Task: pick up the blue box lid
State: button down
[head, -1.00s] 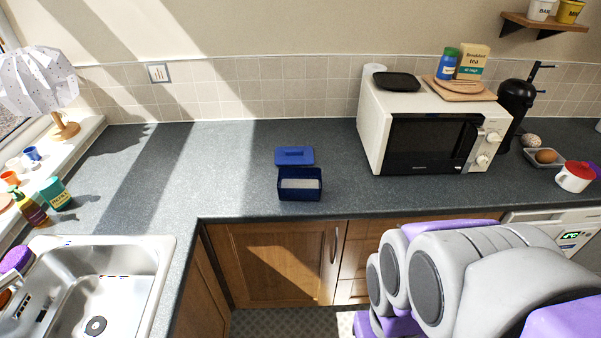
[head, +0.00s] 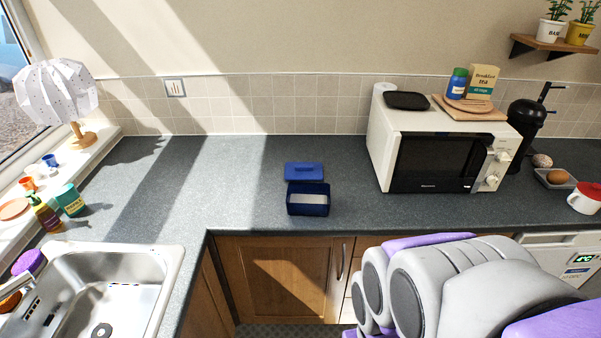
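The blue box lid (head: 304,171) lies on the grey worktop just behind the open blue box (head: 308,206). It is a flat rectangle with a raised handle bar on top. The box is dark blue and upright, with something whitish inside. The lid's near edge is close to the box's back rim; I cannot tell whether they touch. My arm shows at the lower right, in front of the cabinets. My gripper is not in view.
A white microwave (head: 438,150) stands right of the box, with a dark tray (head: 407,100) and a wooden board on top. A sink (head: 110,290) is at the lower left. A lamp (head: 60,95) stands on the sill. The worktop (head: 240,170) left of the lid is clear.

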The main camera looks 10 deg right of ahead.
aim_at(294, 171)
jog(key=i+l+u, duration=0.15)
jog(key=i, duration=0.25)
jog(key=i+l+u, duration=0.15)
jog(key=i, duration=0.25)
jog(key=i+l+u, duration=0.15)
jog(key=i, duration=0.25)
